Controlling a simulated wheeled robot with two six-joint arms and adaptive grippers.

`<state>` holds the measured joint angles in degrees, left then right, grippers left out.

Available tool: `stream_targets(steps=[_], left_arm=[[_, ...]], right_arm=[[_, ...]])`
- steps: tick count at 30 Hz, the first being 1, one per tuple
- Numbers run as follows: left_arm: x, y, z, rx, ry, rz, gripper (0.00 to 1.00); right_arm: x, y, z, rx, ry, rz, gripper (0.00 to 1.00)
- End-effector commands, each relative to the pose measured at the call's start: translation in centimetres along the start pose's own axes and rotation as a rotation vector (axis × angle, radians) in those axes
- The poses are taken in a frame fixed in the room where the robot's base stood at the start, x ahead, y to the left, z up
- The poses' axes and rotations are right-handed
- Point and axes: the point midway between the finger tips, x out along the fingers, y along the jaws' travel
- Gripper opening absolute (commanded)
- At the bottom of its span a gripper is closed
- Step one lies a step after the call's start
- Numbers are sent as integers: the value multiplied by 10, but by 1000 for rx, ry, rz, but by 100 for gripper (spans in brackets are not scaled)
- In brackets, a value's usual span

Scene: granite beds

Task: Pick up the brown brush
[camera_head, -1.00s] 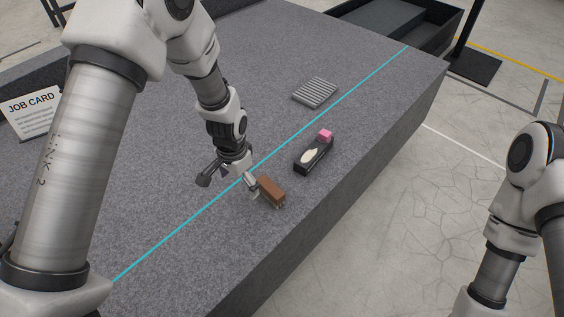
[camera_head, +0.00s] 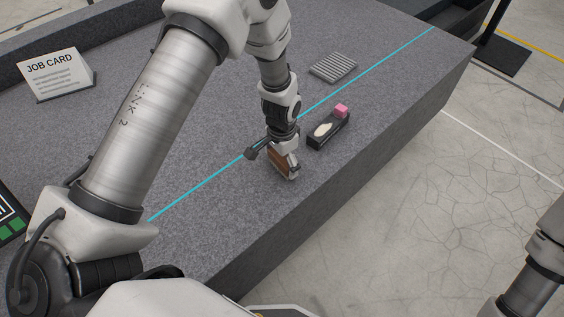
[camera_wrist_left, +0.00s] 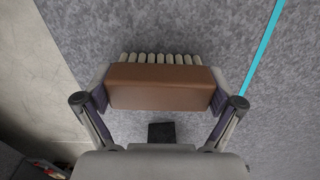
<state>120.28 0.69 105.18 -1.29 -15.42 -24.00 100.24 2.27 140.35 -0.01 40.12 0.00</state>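The brown brush (camera_head: 280,162) is at the near edge side of the granite bed, between the fingers of my left gripper (camera_head: 284,166). In the left wrist view the brush (camera_wrist_left: 160,87) lies crosswise, with a row of pale bristles along its upper side. The purple-padded fingers of the left gripper (camera_wrist_left: 160,100) meet its two ends and appear to touch them, so the gripper looks shut on it. I cannot tell whether the brush is clear of the surface. My right gripper is out of view; only part of that arm shows at the lower right.
A black tray (camera_head: 328,131) with a pale oval piece and a pink block (camera_head: 341,110) stands just right of the gripper. A ribbed grey plate (camera_head: 333,67) lies farther back. A cyan line (camera_head: 207,181) crosses the granite bed (camera_head: 215,240). A job card (camera_head: 57,73) stands left.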

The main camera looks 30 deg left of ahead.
Motion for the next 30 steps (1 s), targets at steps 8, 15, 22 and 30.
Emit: stream_targets(steps=[8,15,22,30], left_arm=[[-3,-1,-2,0,4,-2,57],[-25,-1,-2,0,6,-3,57],[-41,-27,-10,-4,8,-1,57],[-48,-98,-29,-5,9,-3,57]], right_arm=[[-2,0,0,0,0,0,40],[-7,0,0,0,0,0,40],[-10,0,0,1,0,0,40],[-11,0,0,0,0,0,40]])
